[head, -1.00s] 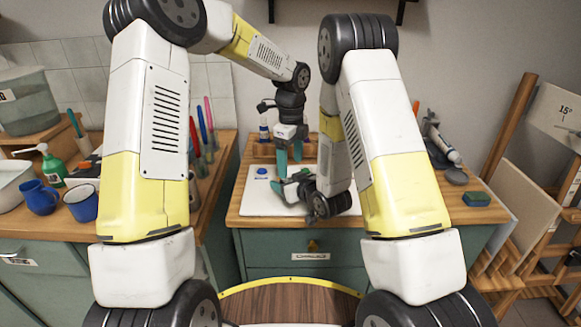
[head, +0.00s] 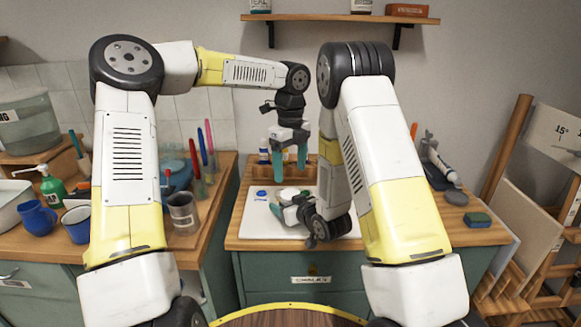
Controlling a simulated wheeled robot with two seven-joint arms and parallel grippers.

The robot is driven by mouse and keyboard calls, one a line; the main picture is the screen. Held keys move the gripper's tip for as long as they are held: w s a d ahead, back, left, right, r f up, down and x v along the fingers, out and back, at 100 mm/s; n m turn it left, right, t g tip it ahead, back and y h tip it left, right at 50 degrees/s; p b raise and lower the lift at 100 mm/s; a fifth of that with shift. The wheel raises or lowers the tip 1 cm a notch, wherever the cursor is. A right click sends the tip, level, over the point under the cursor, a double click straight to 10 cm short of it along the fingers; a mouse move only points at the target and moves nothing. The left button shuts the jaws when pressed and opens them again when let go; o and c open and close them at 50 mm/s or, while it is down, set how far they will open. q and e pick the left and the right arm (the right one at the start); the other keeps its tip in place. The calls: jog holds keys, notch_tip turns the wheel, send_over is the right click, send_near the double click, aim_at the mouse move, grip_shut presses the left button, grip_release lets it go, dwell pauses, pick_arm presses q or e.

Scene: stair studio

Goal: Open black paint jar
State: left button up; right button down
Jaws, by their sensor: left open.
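My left gripper (head: 290,165) points down with its two teal fingers apart and nothing visible between them. It hangs above the back part of a white board (head: 256,223) on the wooden counter. My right gripper (head: 283,211) lies low over the board, pointing left, partly hidden by my own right arm. Whether it holds something cannot be told. A small pale round item (head: 289,192) sits just behind it, below the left gripper. A small blue-topped jar (head: 261,194) stands to its left. I cannot make out which item is the black paint jar.
A wooden rack (head: 264,170) with small bottles stands behind the board. Blue mugs (head: 37,218) and a green pump bottle (head: 53,187) are on the left counter. A sponge (head: 478,219) lies at right. A wall shelf (head: 340,18) hangs above.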

aim_at(290, 193)
pick_arm(q)
notch_tip(290, 193, down, 8)
jog(key=shift+r, duration=0.1)
dwell(0.4)
jog(key=c, duration=1.5)
jog(key=shift+o, duration=0.2)
jog(key=n, duration=0.3)
jog(key=o, duration=1.5)
jog(key=shift+r, duration=0.1)
